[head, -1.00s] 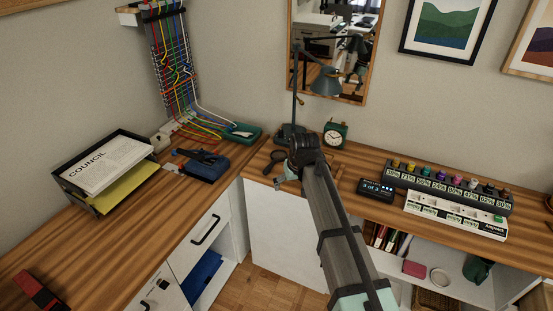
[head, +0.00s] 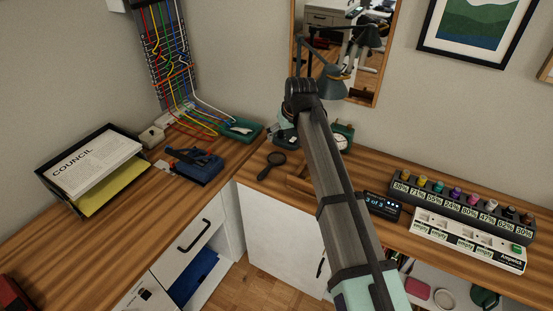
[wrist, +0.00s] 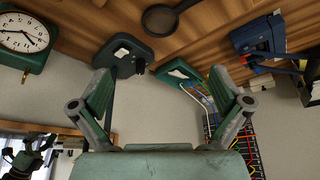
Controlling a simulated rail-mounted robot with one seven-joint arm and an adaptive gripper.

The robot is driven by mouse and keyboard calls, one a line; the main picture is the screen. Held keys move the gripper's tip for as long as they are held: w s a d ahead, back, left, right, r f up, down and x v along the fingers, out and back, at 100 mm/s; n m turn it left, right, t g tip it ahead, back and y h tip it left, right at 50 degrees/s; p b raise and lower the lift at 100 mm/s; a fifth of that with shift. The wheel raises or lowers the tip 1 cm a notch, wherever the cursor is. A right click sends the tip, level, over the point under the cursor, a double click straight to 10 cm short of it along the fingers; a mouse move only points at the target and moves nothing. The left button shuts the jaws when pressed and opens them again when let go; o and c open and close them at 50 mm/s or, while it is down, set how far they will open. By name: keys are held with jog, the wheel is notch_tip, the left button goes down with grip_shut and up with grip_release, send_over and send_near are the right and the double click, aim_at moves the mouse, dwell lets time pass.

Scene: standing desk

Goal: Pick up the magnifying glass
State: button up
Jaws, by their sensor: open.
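The magnifying glass (head: 273,163), with a dark round frame and a short dark handle, lies flat on the wooden desk near the corner. Its lens and part of its handle also show at the top of the wrist view (wrist: 160,20); the handle's end is cut off there. My gripper (wrist: 160,75) is open, with two green and grey fingers spread wide and nothing between them. The glass lies beyond the fingertips, apart from them. In the head view my gripper is mostly hidden behind my arm's end.
The desk lamp (head: 332,84), its base (wrist: 122,55) and a green clock (wrist: 25,40) stand close to the gripper. A green device (head: 241,130), a blue device (head: 193,165) and cables lie left of the glass. Bare wood surrounds the glass.

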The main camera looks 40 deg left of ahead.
jog(key=p, duration=0.2)
send_over(277, 158)
jog(key=s+d, duration=0.1)
jog(key=d, duration=0.1)
jog(key=f, duration=1)
jog(key=shift+s+d+f, duration=0.1)
jog(key=shift+s+d, duration=0.05)
jog(key=shift+d, duration=0.05)
jog(key=shift+p+x, duration=1.25)
jog(key=shift+x, duration=1.35)
jog(key=shift+d, duration=0.1)
jog(key=c, duration=1.2)
